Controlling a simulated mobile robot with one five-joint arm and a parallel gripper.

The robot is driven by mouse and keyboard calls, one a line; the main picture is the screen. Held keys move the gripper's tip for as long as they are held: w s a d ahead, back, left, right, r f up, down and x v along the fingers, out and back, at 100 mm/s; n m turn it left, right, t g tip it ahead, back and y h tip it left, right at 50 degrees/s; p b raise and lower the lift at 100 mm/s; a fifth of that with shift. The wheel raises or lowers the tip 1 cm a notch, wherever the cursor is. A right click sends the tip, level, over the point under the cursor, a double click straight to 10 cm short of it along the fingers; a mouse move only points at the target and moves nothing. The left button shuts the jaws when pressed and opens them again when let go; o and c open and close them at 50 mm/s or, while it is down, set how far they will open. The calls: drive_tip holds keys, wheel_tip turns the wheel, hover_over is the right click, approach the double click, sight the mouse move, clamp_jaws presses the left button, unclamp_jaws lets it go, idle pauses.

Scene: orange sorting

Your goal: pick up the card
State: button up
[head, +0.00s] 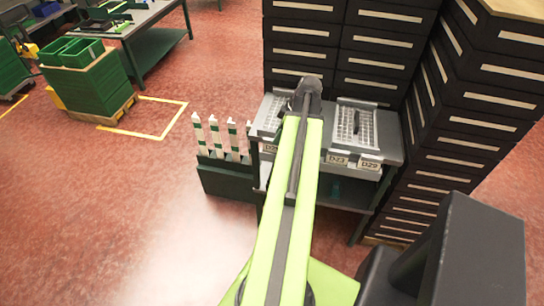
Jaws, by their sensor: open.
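Small pale cards or labels with printed codes show along the front of a grey bench (390,140). One card (338,161) reads about D23, and another card (369,164) to its right reads about D22. A third card (270,148) sits left of my arm and is partly covered by it. I cannot tell which is the task's card. My green arm reaches out over the bench and ends, in this view, at a dark joint above the bench's back. My gripper's fingers do not show.
A light slotted tray (356,122) sits on the bench, with another tray (268,115) partly behind my arm. Dark drawer cabinets (455,135) stand behind and right. A dark green bin (225,180) with white-and-green posts stands left. Red floor is clear at the left front.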

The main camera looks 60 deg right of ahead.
sight(269, 147)
drive_tip(key=b+x, duration=0.4)
drive_tip(key=x, duration=0.1)
drive_tip(key=shift+w+d+f+b, duration=0.1)
drive_tip(key=shift+f+b, duration=0.05)
drive_tip(key=shift+b, duration=0.2)
clamp_jaws()
